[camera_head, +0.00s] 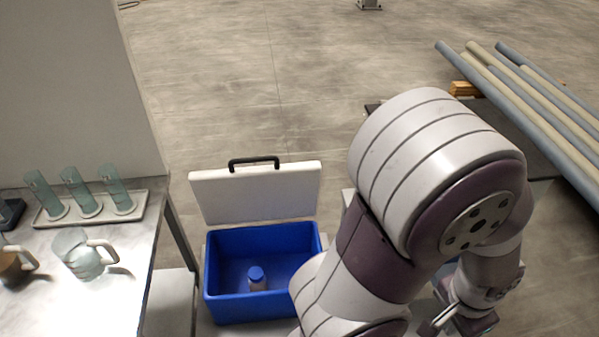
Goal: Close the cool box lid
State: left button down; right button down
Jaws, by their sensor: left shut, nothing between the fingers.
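The cool box (265,308) is a blue open-topped box low on the floor side, right of the lab table. Its white lid (255,196) with a black handle stands raised at the back edge, tilted up and open. A small bottle with a blue cap (256,277) stands inside the box. My arm hides the box's right front corner. My right gripper is not in view.
A white table (110,304) on the left holds a rack of glass cylinders (90,211), a clear jug (82,256) and a brown-filled jug (14,264). Several long pipes (525,97) lie at the upper right. The floor behind the lid is clear.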

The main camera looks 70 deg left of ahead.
aim_at(231, 196)
jog(key=i+l, duration=1.45)
jog(key=i+j+u, duration=0.25)
jog(key=i+u, duration=1.05)
jog(key=i+l+u, duration=0.25)
jog(key=i+u, duration=0.15)
jog(key=i+j+u, duration=0.25)
jog(key=i, duration=0.2)
jog(key=i+u, duration=0.25)
jog(key=i, duration=0.25)
jog(key=i+u, duration=0.25)
jog(key=i, duration=0.25)
jog(key=i+u, duration=0.25)
jog(key=i, duration=0.25)
jog(key=i+l+u, duration=0.25)
jog(key=i, duration=0.2)
jog(key=i+l+u, duration=0.25)
jog(key=i, duration=0.2)
jog(key=i+j+u, duration=0.2)
jog(key=i+u, duration=0.25)
jog(key=i+j+u, duration=0.1)
jog(key=i+u, duration=0.15)
jog(key=u, duration=0.2)
jog(key=i+u, duration=0.4)
jog(key=i+l+u, duration=0.15)
jog(key=u, duration=0.3)
jog(key=i+l+u, duration=0.45)
jog(key=i+j+u, duration=0.6)
jog(key=i, duration=0.15)
jog(key=i+u, duration=0.3)
jog(key=i, duration=0.1)
